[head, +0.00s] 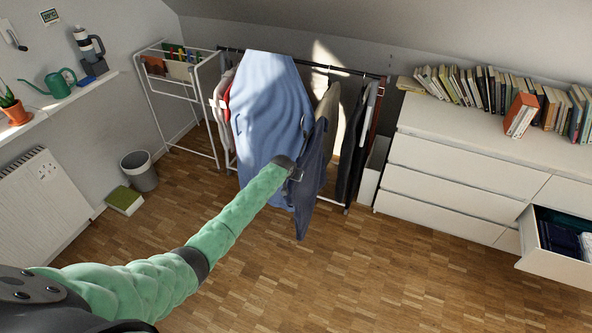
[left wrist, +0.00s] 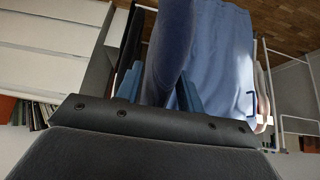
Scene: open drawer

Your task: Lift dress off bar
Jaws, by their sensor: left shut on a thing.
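A dark blue garment, which looks like the dress (head: 312,180), hangs in front of the clothes rail's right half in the head view. Its top shows below the dark bar (head: 345,70); I cannot tell whether it still hooks onto the bar. My left gripper (head: 296,173) reaches in from the left and is shut on the garment's left edge. In the left wrist view, the dark blue cloth (left wrist: 177,40) runs between the blue-grey fingers (left wrist: 160,95). My right gripper is not in view.
A large light-blue panel, perhaps an ironing board (head: 268,105), stands just left of the garment. Other clothes (head: 348,145) hang to the right. A white drying rack (head: 185,100) is on the left, and a white dresser (head: 450,175) with an open drawer (head: 560,250) on the right. The front floor is clear.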

